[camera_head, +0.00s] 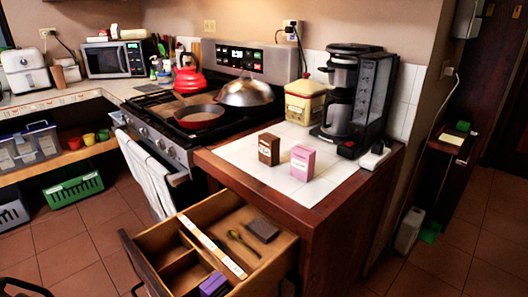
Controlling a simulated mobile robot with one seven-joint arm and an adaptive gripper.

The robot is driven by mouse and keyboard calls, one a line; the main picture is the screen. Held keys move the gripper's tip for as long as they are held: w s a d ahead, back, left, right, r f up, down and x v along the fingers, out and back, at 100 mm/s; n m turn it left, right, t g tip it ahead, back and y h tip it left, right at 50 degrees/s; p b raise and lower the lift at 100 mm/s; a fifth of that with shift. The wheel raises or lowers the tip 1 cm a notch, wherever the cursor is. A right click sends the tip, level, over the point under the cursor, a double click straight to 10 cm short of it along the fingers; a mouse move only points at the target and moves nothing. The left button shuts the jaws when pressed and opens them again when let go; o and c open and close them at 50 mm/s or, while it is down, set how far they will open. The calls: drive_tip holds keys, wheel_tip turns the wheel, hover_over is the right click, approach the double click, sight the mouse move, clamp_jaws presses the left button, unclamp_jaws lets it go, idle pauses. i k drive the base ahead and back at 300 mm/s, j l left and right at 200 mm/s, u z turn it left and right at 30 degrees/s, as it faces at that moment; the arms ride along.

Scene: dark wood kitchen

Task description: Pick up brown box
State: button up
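A small brown box (268,149) stands upright on the white tiled counter top (240,153), near its front left edge. A pink box (302,162) of similar size stands just to its right, with a small gap between them.
Below the counter, a wooden drawer (146,262) is pulled open; a purple item (213,284), a spoon (242,243) and a dark flat item (262,230) lie in it. A coffee maker (340,105) and a yellowish canister (304,102) stand behind the boxes. The stove (166,133) is left.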

sight(269, 144)
drive_tip(key=i+l+u, duration=0.1)
drive_tip(key=i+u, duration=0.2)
drive_tip(key=i+l+u, duration=0.25)
drive_tip(key=i, duration=0.3)
drive_tip(key=i+l+u, duration=0.3)
drive_tip(key=i+j, duration=0.1)
